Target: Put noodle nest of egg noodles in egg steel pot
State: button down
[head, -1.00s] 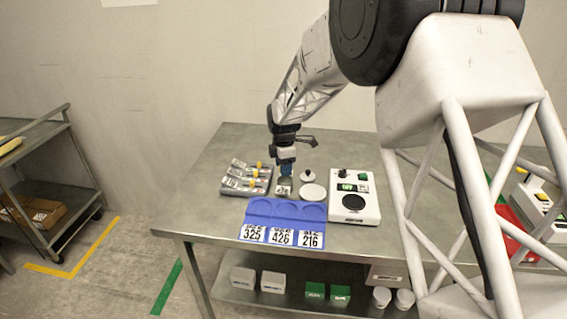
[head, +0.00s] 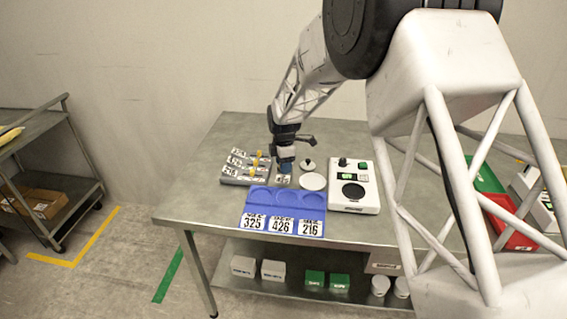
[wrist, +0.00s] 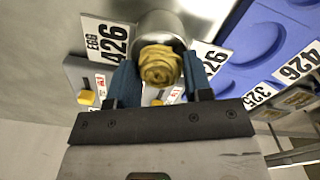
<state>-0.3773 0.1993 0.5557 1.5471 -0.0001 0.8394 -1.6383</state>
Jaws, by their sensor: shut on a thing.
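My gripper (wrist: 160,85) has blue fingers closed on a yellow, coiled noodle nest (wrist: 160,66). The steel pot (wrist: 165,22) is a shiny round vessel directly beyond the nest in the wrist view, beside a label reading EGG 426 (wrist: 106,40). The nest overlaps the near part of the pot; I cannot tell whether it is inside the rim or just above it. In the head view my gripper (head: 286,167) points down, low over the table between the grey rack and a white disc. It hides the nest and most of the pot there.
The grey rack (head: 240,177) with yellow knobs stands left. A blue tray (head: 285,210) with round recesses and labels 325, 426, 216 lies in front. The white disc (head: 313,182) and a white scale (head: 354,190) are right. Green and red bins (head: 510,232) stand farther right.

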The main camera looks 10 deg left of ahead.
dwell(0.4)
jog(key=shift+c, duration=2.3)
grip_release()
jog(key=shift+r, duration=0.2)
jog(key=shift+r, duration=3.3)
